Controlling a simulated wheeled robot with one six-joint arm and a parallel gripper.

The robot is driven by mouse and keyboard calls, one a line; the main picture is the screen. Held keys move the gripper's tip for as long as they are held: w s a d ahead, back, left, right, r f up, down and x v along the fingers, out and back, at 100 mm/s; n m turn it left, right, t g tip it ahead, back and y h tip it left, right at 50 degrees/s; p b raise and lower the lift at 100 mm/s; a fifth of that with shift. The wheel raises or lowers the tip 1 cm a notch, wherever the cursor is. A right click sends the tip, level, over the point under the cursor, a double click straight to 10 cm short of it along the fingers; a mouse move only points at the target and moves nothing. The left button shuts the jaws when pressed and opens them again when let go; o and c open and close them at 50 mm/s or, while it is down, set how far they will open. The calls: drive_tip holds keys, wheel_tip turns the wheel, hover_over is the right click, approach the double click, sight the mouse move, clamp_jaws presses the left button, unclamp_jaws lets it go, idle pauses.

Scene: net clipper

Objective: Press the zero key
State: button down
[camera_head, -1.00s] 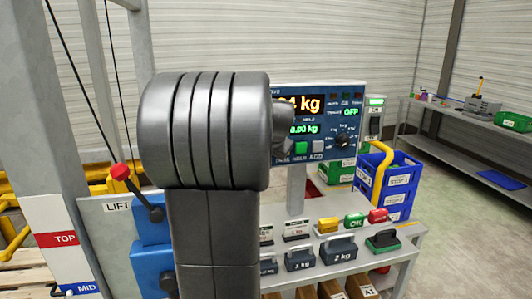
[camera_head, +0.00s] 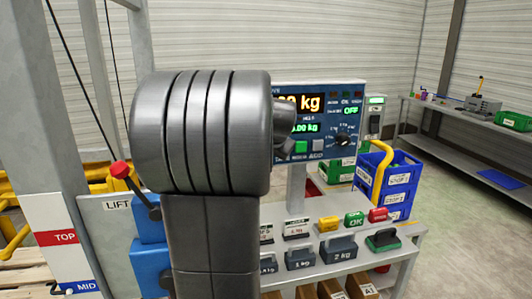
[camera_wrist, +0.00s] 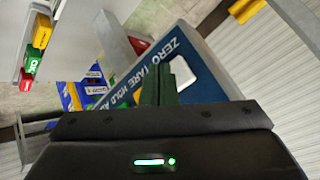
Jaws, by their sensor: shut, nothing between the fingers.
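The blue scale panel (camera_head: 348,119) stands behind my arm, which hides its left part in the head view. Its orange reading appears to end in 0 kg. The zero key (camera_wrist: 183,73), white and square, shows in the wrist view beside the printed word ZERO. My gripper (camera_wrist: 160,72) is shut and empty, its dark green fingers pointing at the panel beside the white key, on the TARE side. I cannot tell whether the fingertips touch the panel. In the head view my arm hides the zero key, and the fingers cannot be made out clearly.
A bench (camera_head: 411,239) below the panel holds dark weights (camera_head: 338,249) and coloured blocks (camera_head: 354,219). A lift lever with a red knob (camera_head: 120,170) stands at left. Blue crates (camera_head: 398,180) stand behind at right. The floor at right is clear.

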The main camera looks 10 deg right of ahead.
drive_tip(key=shift+s, duration=0.15)
drive_tip(key=s+b, duration=0.1)
drive_tip(key=s, duration=0.3)
drive_tip(key=shift+s, duration=0.4)
drive_tip(key=shift+w, duration=0.15)
idle(0.6)
drive_tip(key=s+b, duration=0.1)
drive_tip(key=s, duration=0.3)
drive_tip(key=shift+d, duration=0.15)
idle(0.3)
